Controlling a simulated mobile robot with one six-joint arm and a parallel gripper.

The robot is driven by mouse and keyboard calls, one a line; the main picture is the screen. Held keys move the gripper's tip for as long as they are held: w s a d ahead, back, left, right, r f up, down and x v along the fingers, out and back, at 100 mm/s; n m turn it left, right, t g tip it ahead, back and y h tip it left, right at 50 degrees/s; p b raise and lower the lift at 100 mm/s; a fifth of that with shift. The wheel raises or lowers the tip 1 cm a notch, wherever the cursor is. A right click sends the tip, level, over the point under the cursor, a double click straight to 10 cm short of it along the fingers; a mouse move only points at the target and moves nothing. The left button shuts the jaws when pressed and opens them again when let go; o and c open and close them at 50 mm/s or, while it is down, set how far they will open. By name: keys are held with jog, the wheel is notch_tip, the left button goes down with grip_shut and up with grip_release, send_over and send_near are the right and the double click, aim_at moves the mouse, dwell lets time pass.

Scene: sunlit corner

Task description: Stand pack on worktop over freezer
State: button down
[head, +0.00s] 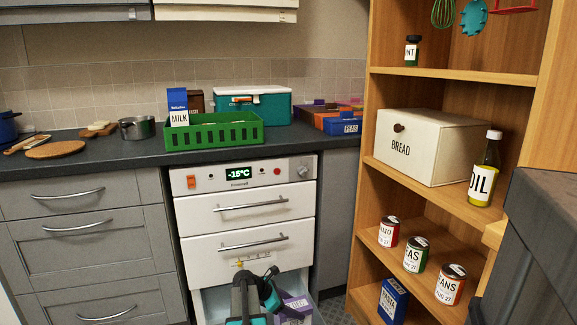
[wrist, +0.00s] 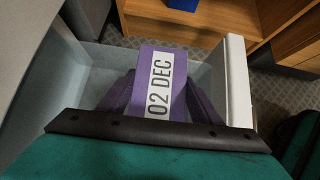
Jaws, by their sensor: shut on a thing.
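A purple pack (head: 295,306) with a white label is in the pulled-out bottom drawer (head: 212,304) of the white freezer (head: 242,183). In the wrist view the pack (wrist: 157,65) shows its label, "02 DEC", between my fingers. My gripper (wrist: 160,100) is shut on it, low in the drawer space. In the head view my gripper (head: 270,293) hides part of the pack. I cannot tell whether the pack touches the drawer floor.
A green crate (head: 214,140) with a milk carton (head: 178,107), a teal cool box (head: 262,106) and a blue peas pack (head: 342,127) stand on the worktop. A bare strip lies right of the crate. A wooden shelf unit (head: 362,238) stands at the right.

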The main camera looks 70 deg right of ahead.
notch_tip(320, 180, up, 29)
jog(key=p, duration=2.8)
